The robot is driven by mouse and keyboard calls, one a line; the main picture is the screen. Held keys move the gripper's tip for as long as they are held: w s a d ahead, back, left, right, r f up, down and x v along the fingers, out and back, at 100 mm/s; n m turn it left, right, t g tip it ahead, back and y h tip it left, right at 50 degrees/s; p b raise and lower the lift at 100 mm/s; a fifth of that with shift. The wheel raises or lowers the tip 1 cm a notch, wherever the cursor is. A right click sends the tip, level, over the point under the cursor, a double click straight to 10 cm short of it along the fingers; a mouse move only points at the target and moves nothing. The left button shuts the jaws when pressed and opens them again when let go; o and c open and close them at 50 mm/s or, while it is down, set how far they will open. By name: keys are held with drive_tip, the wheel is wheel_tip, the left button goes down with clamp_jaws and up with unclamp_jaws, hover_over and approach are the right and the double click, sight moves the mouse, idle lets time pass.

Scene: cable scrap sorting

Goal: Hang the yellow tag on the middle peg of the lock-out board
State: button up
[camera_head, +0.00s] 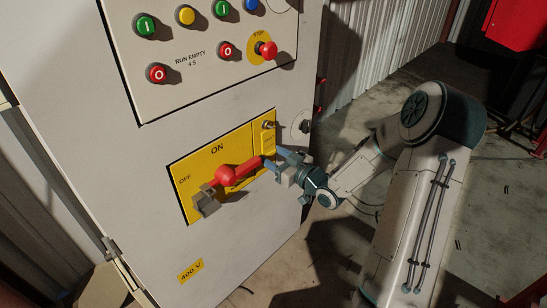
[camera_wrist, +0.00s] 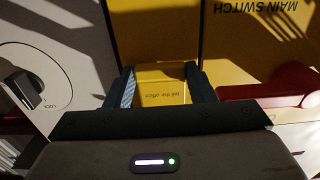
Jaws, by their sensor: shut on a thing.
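My gripper (camera_head: 276,157) is shut on the yellow tag (camera_wrist: 160,93), which sits between the two fingers in the wrist view. Small dark print on the tag appears upside down there. In the head view the tag (camera_head: 268,143) is hard to separate from the yellow switch panel (camera_head: 207,164) behind it. My gripper is in front of the panel's right end, just right of the red switch handle. A small metal fitting (camera_head: 268,125) shows just above the tag. I cannot tell whether it is a peg, or whether the tag touches it. No clear row of pegs is visible.
The red handle (camera_head: 228,175) points towards my gripper and shows close beside it in the wrist view (camera_wrist: 262,91). A grey padlock-like block (camera_head: 206,203) hangs at its left end. A round dial (camera_head: 302,125) is right of the panel. Push buttons (camera_head: 187,15) are above.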

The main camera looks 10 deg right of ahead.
drive_tip(key=shift+r, duration=0.2)
drive_tip(key=shift+v, duration=1.4)
drive_tip(key=shift+r+p+v, duration=0.2)
drive_tip(key=shift+p+v, duration=0.2)
drive_tip(key=shift+v, duration=1.25)
